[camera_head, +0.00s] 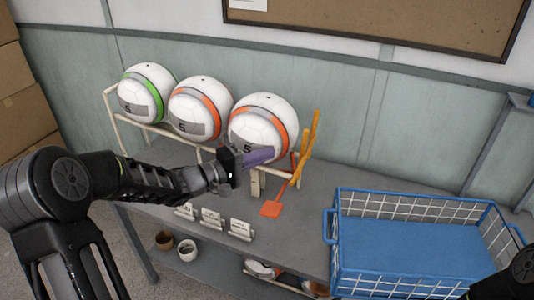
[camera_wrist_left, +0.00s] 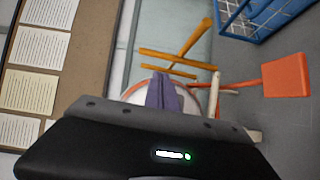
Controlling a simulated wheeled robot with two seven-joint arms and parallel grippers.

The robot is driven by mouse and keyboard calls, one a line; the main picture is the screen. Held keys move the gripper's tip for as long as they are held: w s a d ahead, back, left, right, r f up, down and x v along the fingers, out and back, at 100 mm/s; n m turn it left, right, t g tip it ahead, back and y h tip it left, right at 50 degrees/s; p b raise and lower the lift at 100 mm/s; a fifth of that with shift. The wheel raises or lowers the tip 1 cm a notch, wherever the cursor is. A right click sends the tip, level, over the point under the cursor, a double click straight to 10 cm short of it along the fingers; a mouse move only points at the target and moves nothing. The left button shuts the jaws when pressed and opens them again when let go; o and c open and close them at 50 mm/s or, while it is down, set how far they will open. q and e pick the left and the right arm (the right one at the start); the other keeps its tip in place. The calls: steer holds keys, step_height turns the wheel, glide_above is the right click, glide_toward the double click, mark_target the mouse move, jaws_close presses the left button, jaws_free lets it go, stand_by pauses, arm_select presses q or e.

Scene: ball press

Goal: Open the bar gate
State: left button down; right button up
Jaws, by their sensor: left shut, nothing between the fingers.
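The bar gate is a set of yellow-orange bars (camera_head: 312,135) at the right end of the ball rack; it also shows in the left wrist view (camera_wrist_left: 187,45). A red-orange paddle (camera_head: 271,208) on a thin rod hangs low beside the bars, and it shows at right in the left wrist view (camera_wrist_left: 287,75). My left gripper (camera_head: 268,155), with purple fingers, is shut and empty. It is in front of the rightmost ball, left of the bars. In the left wrist view its fingers (camera_wrist_left: 164,92) overlap that ball; contact cannot be told. My right gripper is out of view.
A cream rack (camera_head: 146,122) holds three white balls, one green-striped (camera_head: 142,92), two orange-striped (camera_head: 201,108) (camera_head: 262,128). A blue wire basket (camera_head: 331,225) stands at right on the grey table (camera_head: 300,225). Small white cards (camera_head: 212,219) stand near the front edge.

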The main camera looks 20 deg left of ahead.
arm_select(q)
steer(key=x, duration=0.8)
steer(key=shift+p, duration=0.45)
steer(key=shift+d, duration=0.15)
steer(key=d+f+m+g+y+b, duration=0.1)
steer(key=d+f+m+y+b, duration=0.2)
steer(key=b, duration=0.6)
steer(key=d+f+m+g+y+b, duration=0.1)
steer(key=d+f+m+y+b, duration=0.2)
steer(key=d+b, duration=0.4)
steer(key=s+d+f+m+y+b, duration=0.1)
steer(key=d+f+m+y+b, duration=0.2)
steer(key=b, duration=0.9)
steer(key=shift+d+f+m+g+y+b, duration=0.2)
steer(key=shift+d+f+m, duration=0.2)
steer(key=shift+d, duration=0.25)
steer(key=shift+d+f+m+g+y+b, duration=0.2)
steer(key=shift+d+f+m, duration=0.15)
steer(key=shift+d, duration=0.3)
steer(key=shift+f+m+y+b, duration=0.25)
steer(key=shift+f+y+b, duration=0.05)
steer(key=shift+f+b, duration=0.05)
steer(key=shift+s+r, duration=0.1)
steer(key=shift+r, duration=0.05)
